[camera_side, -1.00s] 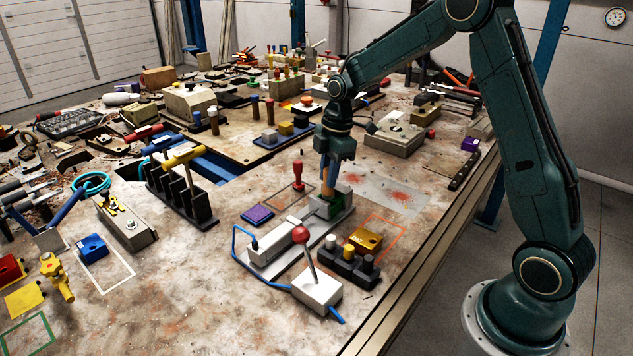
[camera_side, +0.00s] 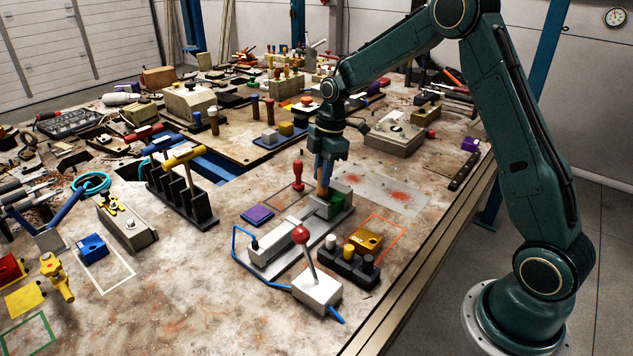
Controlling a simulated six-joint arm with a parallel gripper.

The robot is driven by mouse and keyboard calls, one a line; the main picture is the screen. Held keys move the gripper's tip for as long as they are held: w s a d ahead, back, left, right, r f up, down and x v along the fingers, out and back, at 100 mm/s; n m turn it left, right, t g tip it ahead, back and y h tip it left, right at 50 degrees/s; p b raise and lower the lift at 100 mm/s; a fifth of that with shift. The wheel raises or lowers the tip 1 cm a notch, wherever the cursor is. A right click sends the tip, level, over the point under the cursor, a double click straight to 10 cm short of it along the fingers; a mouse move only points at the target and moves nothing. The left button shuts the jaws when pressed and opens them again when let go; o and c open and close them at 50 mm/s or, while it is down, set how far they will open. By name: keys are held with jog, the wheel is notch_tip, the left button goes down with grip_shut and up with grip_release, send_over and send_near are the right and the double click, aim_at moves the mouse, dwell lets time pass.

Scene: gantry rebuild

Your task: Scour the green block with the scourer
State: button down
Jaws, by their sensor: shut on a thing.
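The green block (camera_side: 335,199) sits in a grey vise-like fixture (camera_side: 285,243) right of the middle of the bench. My gripper (camera_side: 325,160) points down just above it. It is shut on the wooden-brown handle of the scourer (camera_side: 324,179). The lower end of the scourer is at the block's left top edge; whether it touches the block I cannot tell. The scourer's working end is small and partly hidden by the fixture.
A red-knobbed lever box (camera_side: 316,289), a gold block (camera_side: 368,240) and a dark stand with several pegs (camera_side: 347,264) are close in front. A red-handled stamp (camera_side: 298,176) and purple pad (camera_side: 258,215) stand to the left. A grey plate with red specks (camera_side: 385,192) lies behind right.

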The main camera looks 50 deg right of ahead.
jog(key=shift+s, duration=0.95)
jog(key=shift+w, duration=1.15)
jog(key=shift+s, duration=1.1)
jog(key=shift+w, duration=0.95)
jog(key=shift+s, duration=0.95)
notch_tip(320, 180, up, 8)
